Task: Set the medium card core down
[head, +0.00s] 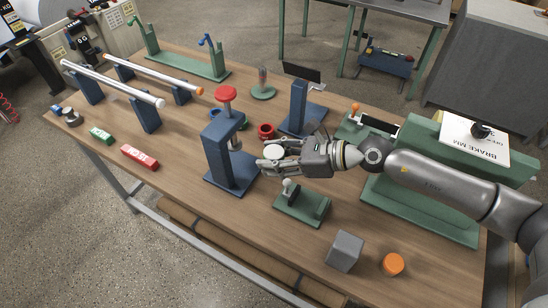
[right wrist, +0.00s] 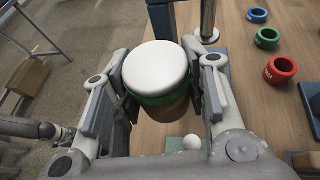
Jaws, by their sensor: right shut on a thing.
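My right gripper (head: 268,159) is shut on a short upright cylinder, which I take to be the medium card core (head: 275,152). In the right wrist view the core (right wrist: 156,70) has a white top, a green band and a brown lower part, and sits between the two finger pads of the gripper (right wrist: 157,85). In the head view it is held above the table, just right of the blue press (head: 222,150) and behind the green stand with a white ball (head: 303,205). The core's underside is hidden. My left gripper is not in view.
Red (head: 267,131), green and blue rings lie behind the gripper. A blue post stand (head: 299,105) is behind it. A grey block (head: 345,250) and an orange cylinder (head: 393,264) are at the front right. A red block (head: 140,157) lies left; wood between it and the press is clear.

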